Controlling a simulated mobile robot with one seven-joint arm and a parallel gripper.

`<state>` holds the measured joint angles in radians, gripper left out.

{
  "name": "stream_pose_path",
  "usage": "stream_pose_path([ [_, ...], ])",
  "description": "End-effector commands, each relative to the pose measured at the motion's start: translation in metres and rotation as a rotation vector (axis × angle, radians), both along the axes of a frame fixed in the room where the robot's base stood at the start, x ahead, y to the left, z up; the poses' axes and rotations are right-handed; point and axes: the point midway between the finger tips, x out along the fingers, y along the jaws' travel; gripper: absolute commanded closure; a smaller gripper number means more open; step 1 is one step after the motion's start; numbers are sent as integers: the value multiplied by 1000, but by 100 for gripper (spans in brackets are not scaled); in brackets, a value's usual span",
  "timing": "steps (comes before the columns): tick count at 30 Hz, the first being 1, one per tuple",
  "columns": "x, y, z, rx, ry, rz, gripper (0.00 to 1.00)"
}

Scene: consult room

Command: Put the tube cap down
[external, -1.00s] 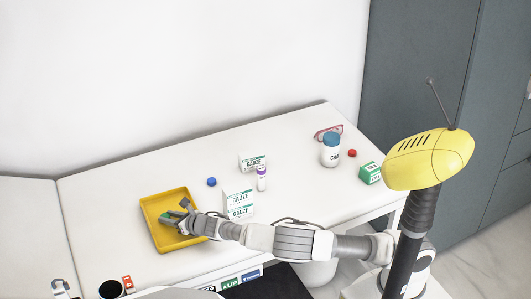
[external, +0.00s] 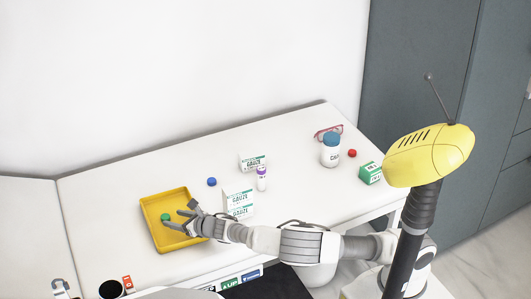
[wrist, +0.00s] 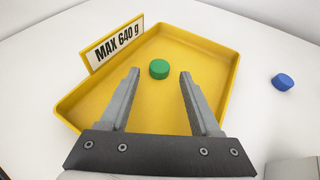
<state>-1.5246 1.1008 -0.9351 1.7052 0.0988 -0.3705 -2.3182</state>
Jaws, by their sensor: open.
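A green tube cap (wrist: 159,69) lies on the floor of the yellow tray; it also shows in the external view (external: 165,217). The yellow tray (wrist: 224,64) has low walls and a sign reading "MAX 640 g" (wrist: 114,43) on one side. My gripper (wrist: 158,72) is open over the tray, with the green cap between and just beyond its fingertips, touching neither finger as far as I can see. In the external view my gripper (external: 178,217) reaches into the tray from the right.
A blue cap (external: 211,182) lies on the table outside the tray. Gauze boxes (external: 240,204), a purple-capped tube (external: 262,178), a blue-lidded bottle (external: 331,150), a red cap (external: 352,153), a green box (external: 371,173) and red glasses (external: 328,131) stand farther right. A black cup (external: 111,289) is at the front left.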

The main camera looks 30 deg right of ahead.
Motion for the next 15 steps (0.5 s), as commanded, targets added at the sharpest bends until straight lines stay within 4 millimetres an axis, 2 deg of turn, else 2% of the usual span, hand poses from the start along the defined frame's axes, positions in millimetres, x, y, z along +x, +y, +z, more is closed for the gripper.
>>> stream_pose_path([
  [6, -36, -16, 19, -1, 0, 4, 36],
  [15, -65, -32, 31, 1, -1, 2, 36],
])
